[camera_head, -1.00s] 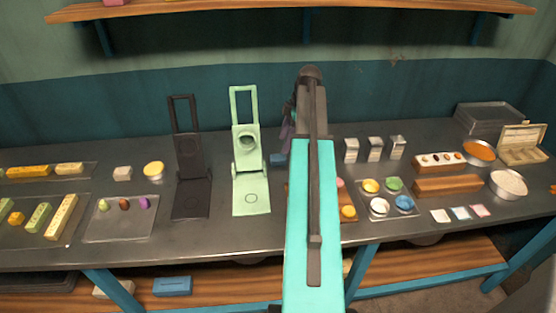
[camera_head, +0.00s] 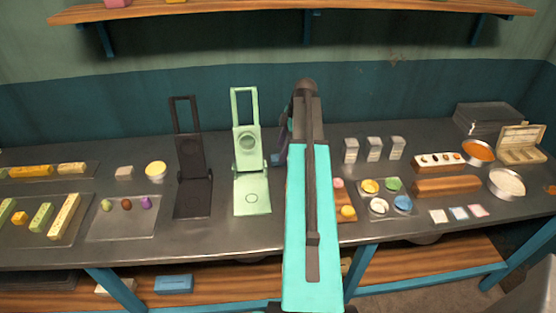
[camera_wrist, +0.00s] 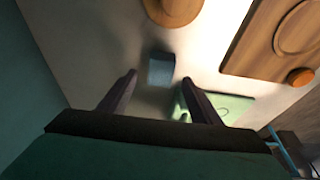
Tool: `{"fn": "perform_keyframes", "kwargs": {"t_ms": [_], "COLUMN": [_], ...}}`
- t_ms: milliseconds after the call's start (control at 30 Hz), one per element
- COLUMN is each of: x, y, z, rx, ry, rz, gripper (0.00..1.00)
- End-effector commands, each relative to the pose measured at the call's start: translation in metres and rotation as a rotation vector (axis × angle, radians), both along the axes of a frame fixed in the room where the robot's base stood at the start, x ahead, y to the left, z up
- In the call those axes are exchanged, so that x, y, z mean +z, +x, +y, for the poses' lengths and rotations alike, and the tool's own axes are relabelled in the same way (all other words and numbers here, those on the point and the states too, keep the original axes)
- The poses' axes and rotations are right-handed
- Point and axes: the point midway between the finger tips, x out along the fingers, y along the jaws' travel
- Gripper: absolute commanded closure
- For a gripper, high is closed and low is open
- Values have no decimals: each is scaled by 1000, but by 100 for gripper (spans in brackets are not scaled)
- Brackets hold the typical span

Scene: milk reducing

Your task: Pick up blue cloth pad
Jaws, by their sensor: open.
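The blue cloth pad (camera_wrist: 161,69) shows in the wrist view as a small blue-grey block on the bench top. It lies just beyond and between the fingertips of my gripper (camera_wrist: 159,78). My gripper is open, with one dark finger on each side and nothing held. I cannot tell exactly how high the fingertips are above the pad. In the head view my teal and dark arm reaches over the bench and hides most of my gripper; a small blue edge of the pad (camera_head: 275,159) shows left of it.
A green hinged press (camera_head: 250,175) stands close to the left, with a dark press (camera_head: 190,170) beside it. A wooden board (camera_wrist: 275,45) and a round wooden piece (camera_wrist: 172,10) lie near the pad. Trays (camera_head: 122,230) and small boxes (camera_head: 373,150) occupy both sides.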

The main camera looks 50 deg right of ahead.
Motion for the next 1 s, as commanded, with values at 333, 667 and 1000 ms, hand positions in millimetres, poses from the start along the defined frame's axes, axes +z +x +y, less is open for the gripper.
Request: {"fn": "perform_keyframes", "kwargs": {"t_ms": [333, 667, 1000], "x": [-27, -32, -32], "y": [5, 5, 5], "z": [7, 8, 7], "rx": [-1, -1, -2], "ry": [1, 0, 0], "rz": [1, 0, 0], "gripper": [42, 42, 42]}}
